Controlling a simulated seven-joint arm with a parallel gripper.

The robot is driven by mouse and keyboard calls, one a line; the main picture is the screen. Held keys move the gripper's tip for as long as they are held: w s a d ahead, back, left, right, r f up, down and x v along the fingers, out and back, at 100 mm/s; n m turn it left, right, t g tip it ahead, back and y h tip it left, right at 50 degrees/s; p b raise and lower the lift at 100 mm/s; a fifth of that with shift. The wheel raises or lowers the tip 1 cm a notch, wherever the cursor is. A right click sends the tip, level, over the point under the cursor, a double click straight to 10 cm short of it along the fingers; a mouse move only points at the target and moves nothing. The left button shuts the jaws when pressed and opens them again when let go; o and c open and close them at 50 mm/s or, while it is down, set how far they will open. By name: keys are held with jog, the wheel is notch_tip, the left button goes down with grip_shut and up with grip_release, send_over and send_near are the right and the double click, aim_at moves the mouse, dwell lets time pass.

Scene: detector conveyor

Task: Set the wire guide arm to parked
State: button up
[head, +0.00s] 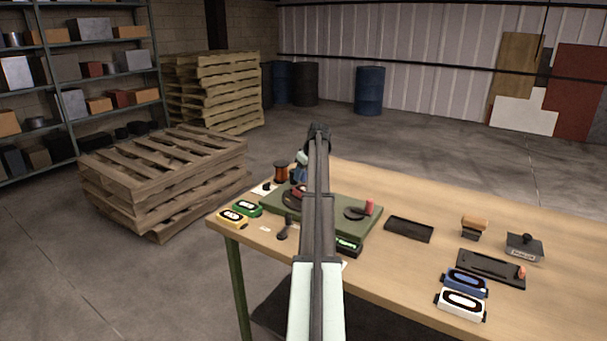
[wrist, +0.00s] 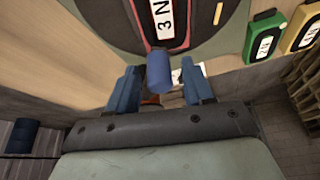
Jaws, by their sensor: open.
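A green machine (head: 335,222) stands on the wooden table, with its middle hidden behind my arm. A blue cylindrical knob (wrist: 158,72) stands out from it in the wrist view, in front of a dark disc (wrist: 190,12) with a red-edged "3 N" label. It may belong to the wire guide arm; I cannot tell the arm's position. My gripper (wrist: 161,88) is open, its blue fingers on either side of the knob with gaps showing. In the head view my gripper (head: 299,175) is at the machine's far left side, partly hidden. A red-knobbed crank (head: 369,206) sits at the machine's right.
Green (head: 246,208) and yellow (head: 232,219) labelled blocks lie left of the machine. A copper spool (head: 280,172) stands behind it. A black tray (head: 408,229), a stamp (head: 474,226), and blue (head: 465,283) and white (head: 461,304) blocks lie to the right.

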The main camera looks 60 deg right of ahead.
jog(key=shift+c, duration=0.2)
grip_shut()
dwell(0.4)
